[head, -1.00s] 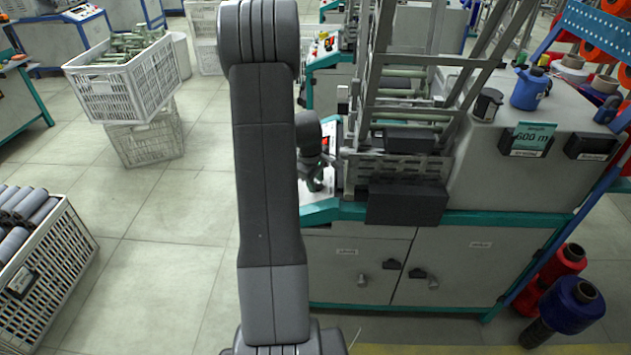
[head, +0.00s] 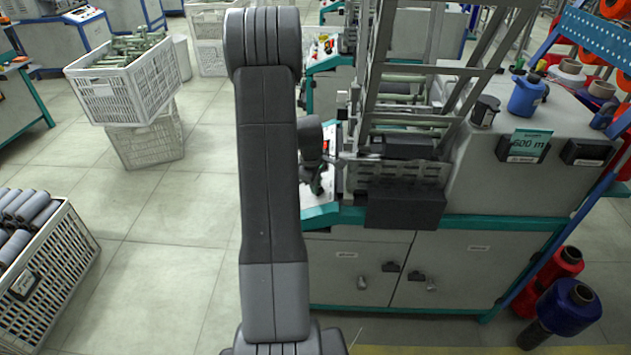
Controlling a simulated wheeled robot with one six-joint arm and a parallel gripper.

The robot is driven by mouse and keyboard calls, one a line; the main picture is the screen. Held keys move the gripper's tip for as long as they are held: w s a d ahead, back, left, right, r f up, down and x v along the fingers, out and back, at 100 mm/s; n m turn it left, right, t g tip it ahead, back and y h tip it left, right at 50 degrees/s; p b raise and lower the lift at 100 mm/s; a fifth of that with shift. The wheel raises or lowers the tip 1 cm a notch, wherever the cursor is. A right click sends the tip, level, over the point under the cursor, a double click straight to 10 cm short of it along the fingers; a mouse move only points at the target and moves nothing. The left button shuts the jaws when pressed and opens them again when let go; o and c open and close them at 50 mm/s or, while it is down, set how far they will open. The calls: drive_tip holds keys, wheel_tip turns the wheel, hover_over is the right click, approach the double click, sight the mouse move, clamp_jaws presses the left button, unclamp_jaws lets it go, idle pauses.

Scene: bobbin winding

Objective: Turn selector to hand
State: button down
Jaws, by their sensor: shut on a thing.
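My gripper (head: 317,186) is at the small white control panel (head: 320,211) on the left end of the winding machine (head: 478,170), just right of my dark upright arm link. Its jaws are shut on the selector, low against the panel. The selector itself is hidden behind the gripper and wrist, so I cannot read its position. A small red part of the panel (head: 326,146) shows beside my wrist.
A metal frame with green rollers (head: 405,125) rises close to the right of my gripper. White crates (head: 125,90) stand at left, with open floor between.

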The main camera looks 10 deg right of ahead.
drive_tip(key=n+p, duration=0.1)
drive_tip(key=n, duration=0.1)
drive_tip(key=n+g+p, duration=0.1)
drive_tip(key=n+p, duration=0.1)
drive_tip(key=shift+w+r+y, duration=0.15)
drive_tip(key=shift+y, duration=0.15)
drive_tip(key=n+g+p, duration=0.1)
drive_tip(key=n, duration=0.1)
drive_tip(key=n+g+p, duration=0.1)
drive_tip(key=n, duration=0.2)
drive_tip(key=shift+w+g, duration=0.15)
drive_tip(key=shift+g, duration=0.15)
drive_tip(key=shift+n, duration=0.5)
drive_tip(key=c, duration=1.5)
unclamp_jaws()
drive_tip(key=v, duration=0.3)
drive_tip(key=s+v, duration=0.1)
drive_tip(key=v, duration=0.2)
drive_tip(key=s+v, duration=0.1)
drive_tip(key=v, duration=0.2)
drive_tip(key=shift+d+r, duration=0.3)
drive_tip(key=shift+r, duration=0.15)
